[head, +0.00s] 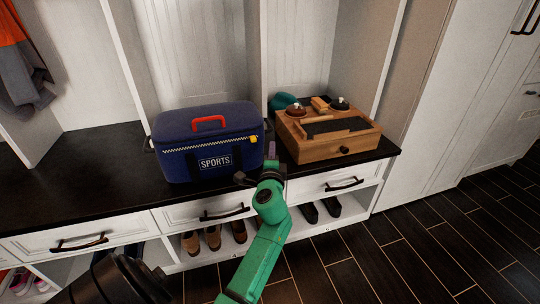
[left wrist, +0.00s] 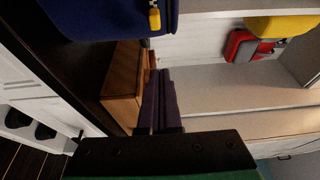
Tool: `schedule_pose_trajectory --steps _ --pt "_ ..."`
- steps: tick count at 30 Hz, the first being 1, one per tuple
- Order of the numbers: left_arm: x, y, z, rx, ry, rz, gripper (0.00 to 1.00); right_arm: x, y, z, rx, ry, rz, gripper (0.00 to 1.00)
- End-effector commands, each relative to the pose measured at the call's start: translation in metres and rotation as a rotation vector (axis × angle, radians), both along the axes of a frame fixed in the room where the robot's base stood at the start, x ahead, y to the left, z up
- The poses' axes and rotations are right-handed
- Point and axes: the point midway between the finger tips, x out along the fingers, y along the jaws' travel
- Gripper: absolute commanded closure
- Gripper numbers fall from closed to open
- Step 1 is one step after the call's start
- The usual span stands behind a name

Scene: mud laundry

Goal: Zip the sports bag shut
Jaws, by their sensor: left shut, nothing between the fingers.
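The navy sports bag (head: 180,165) stands upright on the dark bench top, with a red handle (head: 209,123) on its lid and a "SPORTS" label on its front. A pale zip line (head: 205,146) runs along the upper front. The yellow zip pull (head: 253,139) is at its right end and also shows in the left wrist view (left wrist: 154,18). I cannot tell how far the zip is closed. My left gripper (head: 270,152) is shut and empty just in front of the bag's right end, apart from the pull. My right gripper is not in view.
A wooden box (head: 315,148) stands on the bench (head: 90,190) close to the right of my left gripper. White partitions rise behind. Drawers with dark handles and shoes (head: 213,238) are below. The bench left of the bag is clear.

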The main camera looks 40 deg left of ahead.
Motion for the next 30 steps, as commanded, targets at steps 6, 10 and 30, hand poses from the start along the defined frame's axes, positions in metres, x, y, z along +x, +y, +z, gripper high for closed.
schedule_pose_trajectory --steps 6,10,30 --pt "0.04 0.029 -0.001 0.001 -0.002 0.0 1.0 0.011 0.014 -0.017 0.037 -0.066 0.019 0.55" --pt "0.023 0.042 0.001 -0.001 0.002 0.0 1.0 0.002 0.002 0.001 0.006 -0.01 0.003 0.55" --pt "0.008 0.058 0.0 0.001 0.001 -0.001 1.0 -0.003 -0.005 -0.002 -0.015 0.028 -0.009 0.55"
